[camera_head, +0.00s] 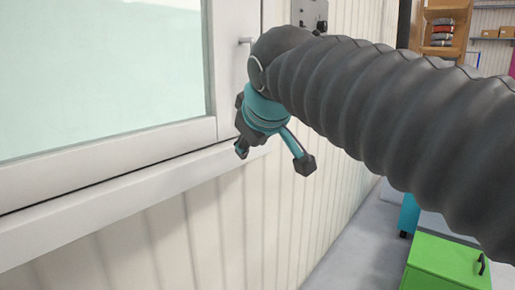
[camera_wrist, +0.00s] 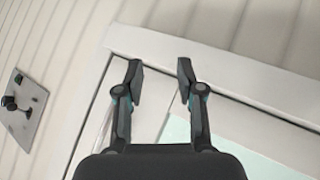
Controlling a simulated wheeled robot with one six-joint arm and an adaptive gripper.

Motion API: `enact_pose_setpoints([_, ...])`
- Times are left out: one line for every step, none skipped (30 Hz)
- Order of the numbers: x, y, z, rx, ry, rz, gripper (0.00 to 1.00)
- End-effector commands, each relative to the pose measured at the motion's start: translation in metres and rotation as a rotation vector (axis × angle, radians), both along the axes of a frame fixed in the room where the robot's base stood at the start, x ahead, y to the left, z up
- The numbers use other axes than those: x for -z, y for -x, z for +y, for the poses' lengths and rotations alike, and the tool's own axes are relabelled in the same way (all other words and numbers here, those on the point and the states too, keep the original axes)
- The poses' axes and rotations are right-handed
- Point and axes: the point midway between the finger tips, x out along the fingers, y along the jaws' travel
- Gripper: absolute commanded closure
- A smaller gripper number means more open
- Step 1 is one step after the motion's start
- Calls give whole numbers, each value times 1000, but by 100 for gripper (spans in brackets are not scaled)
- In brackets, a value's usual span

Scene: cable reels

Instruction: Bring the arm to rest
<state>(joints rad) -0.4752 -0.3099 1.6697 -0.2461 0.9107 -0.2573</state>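My gripper (camera_head: 273,157) hangs at the end of my arm, beside the white window frame, with its fingers pointing downward in the head view. Its two dark fingertips are spread apart and nothing is between them. The wrist view also shows my gripper (camera_wrist: 160,80) with a clear gap between the fingers and the pale frame behind it. My arm, in a dark ribbed sleeve, reaches across from the right and hides part of the wall.
A window (camera_head: 100,75) with a white frame (camera_head: 110,200) fills the left, close to my gripper. A grey wall plate (camera_wrist: 22,108) with a dark knob is on the ribbed wall. A green cabinet (camera_head: 440,265) stands lower right. Wooden shelving (camera_head: 446,14) is behind. Grey floor (camera_head: 365,240) is open between.

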Motion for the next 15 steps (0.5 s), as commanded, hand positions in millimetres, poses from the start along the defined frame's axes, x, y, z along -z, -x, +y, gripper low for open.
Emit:
enact_pose_setpoints([28,9,-13,45,-29,56,62])
enact_pose_setpoints([44,15,-19,72,-49,90,62])
enact_pose_setpoints([66,24,-28,110,-75,133,62])
enact_pose_setpoints([82,30,-35,139,-93,165,62])
enact_pose_setpoints([97,38,-42,169,-111,196,62])
enact_pose_setpoints([118,48,-52,208,-135,236,62])
enact_pose_setpoints([134,56,-59,239,-151,266,62])
enact_pose_setpoints([149,65,-66,270,-167,294,62])
enact_pose_setpoints([169,77,-75,309,-187,329,62])
enact_pose_setpoints([183,86,-82,339,-201,354,62])
enact_pose_setpoints([197,95,-88,367,-214,378,62])
enact_pose_setpoints([214,107,-97,401,-227,405,62])
enact_pose_setpoints([226,116,-103,425,-238,424,62])
enact_pose_setpoints([237,125,-108,447,-246,441,62])
enact_pose_setpoints([251,136,-115,473,-254,459,62])
